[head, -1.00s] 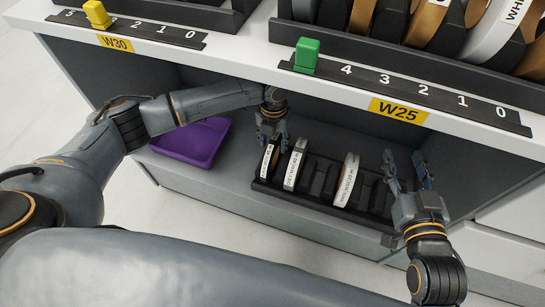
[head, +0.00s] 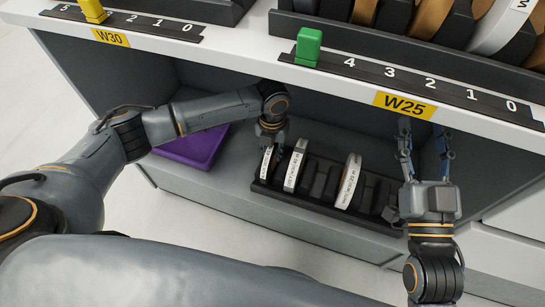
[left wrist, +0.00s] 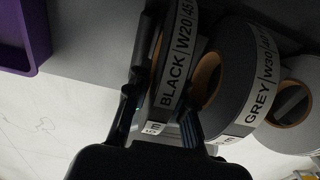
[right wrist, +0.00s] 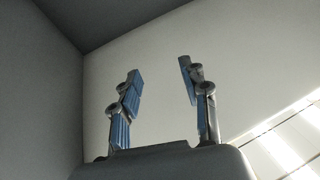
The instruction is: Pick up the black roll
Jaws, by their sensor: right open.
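The black roll (head: 267,160), with a white label strip, stands at the left end of a dark slotted rack on the lower shelf. In the left wrist view its label reads BLACK W20 (left wrist: 178,65). My left gripper (head: 270,142) is down at this roll, with one finger on each side of it. I cannot tell whether the fingers press on it; the roll still sits in line with the rack. My right gripper (head: 424,150) is open and empty at the right of the shelf, under the W25 label. Its parted fingers show in the right wrist view (right wrist: 162,95).
A grey roll (left wrist: 245,85) stands close beside the black one. Another roll (head: 348,182) stands further right in the rack (head: 310,208). A purple bin (head: 192,150) lies left. The white counter edge (head: 240,62) overhangs the shelf.

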